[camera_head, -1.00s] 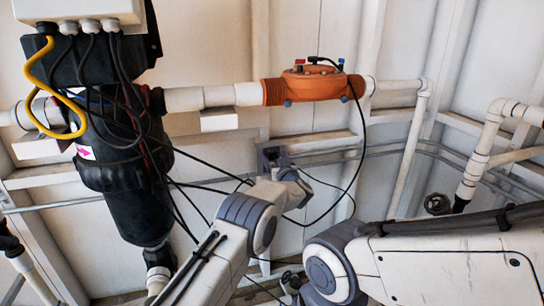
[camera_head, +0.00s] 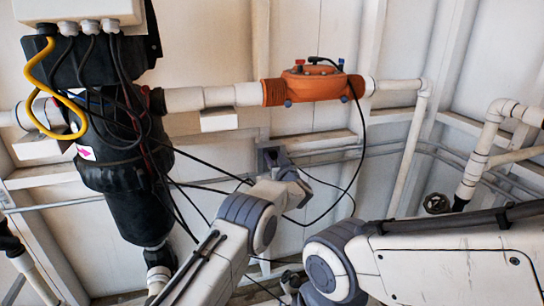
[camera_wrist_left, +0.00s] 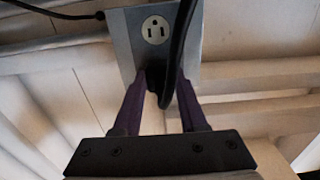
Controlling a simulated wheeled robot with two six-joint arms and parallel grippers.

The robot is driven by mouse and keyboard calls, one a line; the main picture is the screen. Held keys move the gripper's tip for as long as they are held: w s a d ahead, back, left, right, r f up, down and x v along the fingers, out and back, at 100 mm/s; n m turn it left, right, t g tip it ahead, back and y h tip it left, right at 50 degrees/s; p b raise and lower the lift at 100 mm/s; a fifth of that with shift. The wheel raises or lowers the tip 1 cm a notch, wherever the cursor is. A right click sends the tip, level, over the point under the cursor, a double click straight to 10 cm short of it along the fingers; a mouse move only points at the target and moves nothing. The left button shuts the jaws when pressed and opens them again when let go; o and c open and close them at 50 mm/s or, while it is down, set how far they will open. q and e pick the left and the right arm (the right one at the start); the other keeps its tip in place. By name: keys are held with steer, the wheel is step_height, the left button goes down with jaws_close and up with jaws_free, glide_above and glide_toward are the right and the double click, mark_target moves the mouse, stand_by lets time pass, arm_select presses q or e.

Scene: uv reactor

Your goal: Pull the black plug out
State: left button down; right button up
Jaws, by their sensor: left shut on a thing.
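A grey outlet box (camera_wrist_left: 128,45) with a pale socket face (camera_wrist_left: 155,30) shows in the wrist view; the visible upper socket is empty. The box also shows in the head view (camera_head: 268,155). My left gripper (camera_wrist_left: 160,88) has its two purple fingers below that socket, one on each side of the black plug (camera_wrist_left: 155,78), and is shut on it. A black cord loops down from the plug and up across the box. The plug's prongs and the lower socket are hidden, so I cannot tell how deep it sits. My right gripper is outside the views.
A black reactor (camera_head: 122,165) with several cables and a yellow cable (camera_head: 38,95) stands at left. An orange flow unit (camera_head: 312,86) sits on the white pipe (camera_head: 205,98) above the outlet. Thin black cables hang around my left wrist. More white pipes (camera_head: 478,160) run at right.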

arm_select(q)
steer(key=shift+p+v, duration=1.1)
steer(key=shift+v, duration=1.9)
